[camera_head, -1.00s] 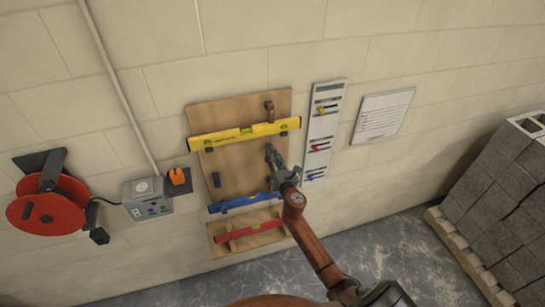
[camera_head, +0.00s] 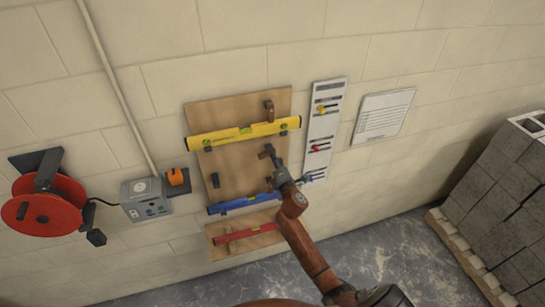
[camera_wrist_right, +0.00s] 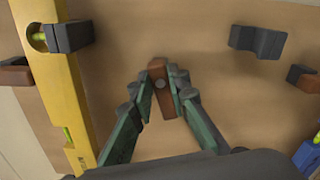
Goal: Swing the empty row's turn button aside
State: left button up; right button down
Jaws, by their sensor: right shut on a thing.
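The empty row's turn button (camera_head: 266,152) is a small brown wooden block on the board, between the yellow level (camera_head: 246,134) and the blue level (camera_head: 238,204). In the right wrist view the button (camera_wrist_right: 160,84) stands slightly tilted between my fingertips. My right gripper (camera_head: 274,163) is shut on it, with a finger on either side (camera_wrist_right: 163,96). My left gripper is not in view.
A dark bracket (camera_head: 215,180) sits at the empty row's left. Another turn button (camera_head: 269,107) is above the yellow level. A white key strip (camera_head: 322,130) is close on the right. A red reel (camera_head: 43,215) is far left.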

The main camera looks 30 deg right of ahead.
jog(key=shift+m, duration=1.5)
jog(key=c, duration=1.8)
grip_release()
jog(key=shift+c, duration=0.2)
jog(key=v, duration=1.2)
